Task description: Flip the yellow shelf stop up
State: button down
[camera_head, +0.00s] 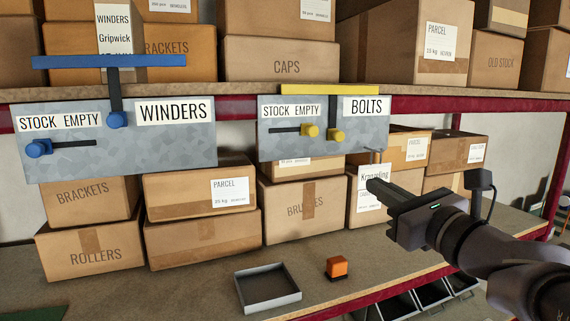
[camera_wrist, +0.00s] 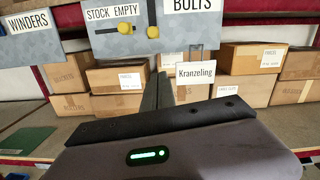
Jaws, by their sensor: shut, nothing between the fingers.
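The yellow shelf stop (camera_head: 337,89) is a flat yellow bar along the top edge of the grey BOLTS panel (camera_head: 290,148). A dark upright strip runs down from it to a yellow knob (camera_head: 336,135); this knob also shows in the wrist view (camera_wrist: 153,32). A second yellow knob (camera_head: 310,130) sits at the right end of a horizontal slot under STOCK EMPTY; it also shows in the wrist view (camera_wrist: 125,28). My gripper (camera_head: 372,186) is shut and empty, below and right of the panel, apart from the knobs. The bar is outside the wrist view.
A blue stop (camera_head: 110,61) stands above the grey WINDERS panel (camera_head: 185,148) at left. Cardboard boxes (camera_head: 205,238) fill the lower shelf behind the panels. A grey tray (camera_head: 268,300) and an orange block (camera_head: 337,266) lie in front. The space before the panels looks clear.

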aim_at(351, 121)
jog(key=w+a+r+p, duration=0.3)
jog(key=w+r+p, duration=0.1)
jog(key=w, duration=0.4)
jog(key=shift+w+a+r, duration=0.25)
jog(key=shift+w+a, duration=0.05)
jog(key=shift+w, duration=0.15)
notch_tip(351, 121, up, 6)
jog(key=p, duration=0.3)
notch_tip(351, 121, down, 6)
jog(key=d+b, duration=0.1)
jog(key=b, duration=0.4)
jog(key=v, duration=1)
jog(key=shift+s+r+b, duration=0.4)
jog(key=shift+r, duration=0.25)
